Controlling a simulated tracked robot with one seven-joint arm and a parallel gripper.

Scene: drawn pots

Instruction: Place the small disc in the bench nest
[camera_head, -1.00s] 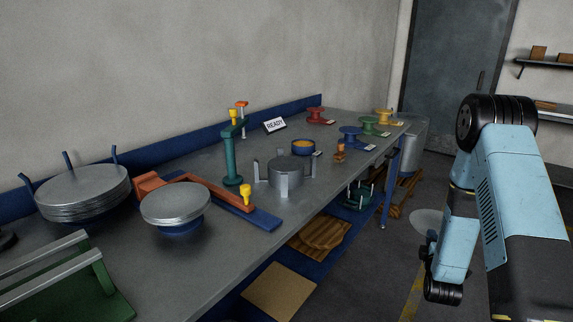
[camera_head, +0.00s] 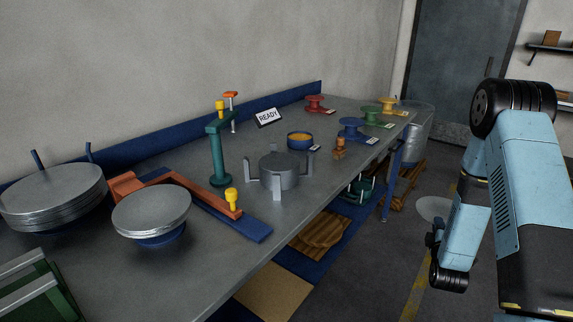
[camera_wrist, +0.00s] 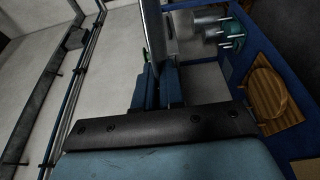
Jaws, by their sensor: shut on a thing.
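In the wrist view my gripper (camera_wrist: 155,82) is shut on a thin grey metal disc (camera_wrist: 153,35), seen nearly edge-on and standing out beyond the fingers. I take it for the small disc; its face is hidden. A grey round holder with upright posts (camera_head: 278,172) stands mid-bench and looks like the bench nest. My gripper is apart from it.
A stack of large discs (camera_head: 52,196) and a smaller disc stack (camera_head: 151,210) stand at the bench's left. A tall teal post (camera_head: 217,153), an orange bar (camera_head: 200,195) with a yellow knob and a blue bowl (camera_head: 300,141) stand near the holder. Spools (camera_head: 352,128) stand farther back.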

